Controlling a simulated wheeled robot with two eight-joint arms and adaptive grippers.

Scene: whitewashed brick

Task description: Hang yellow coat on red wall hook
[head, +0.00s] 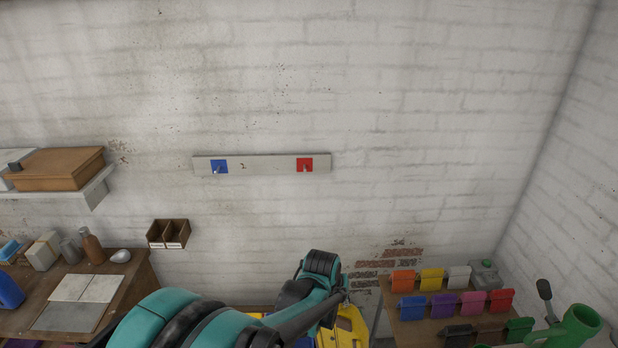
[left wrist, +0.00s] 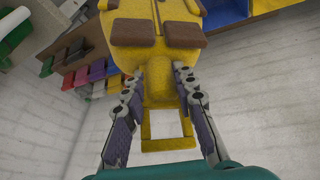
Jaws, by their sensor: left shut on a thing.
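The yellow coat (left wrist: 160,35), with two brown pockets and a square hanging loop (left wrist: 166,128) at its neck end, fills the upper middle of the left wrist view. My left gripper (left wrist: 158,85) is shut on the coat's narrow neck, one finger on each side. In the head view the left gripper (head: 343,294) is low at centre, partly behind my arm; yellow of the coat (head: 352,326) shows beside it. The red wall hook (head: 304,165) is on the right of a pale board (head: 262,165), above the gripper. The coat is apart from it. The right gripper is not in view.
A blue hook (head: 219,167) shares the board. A small wooden box (head: 168,233) is on the wall at left, above a cluttered bench (head: 110,309). The wall around the board is clear.

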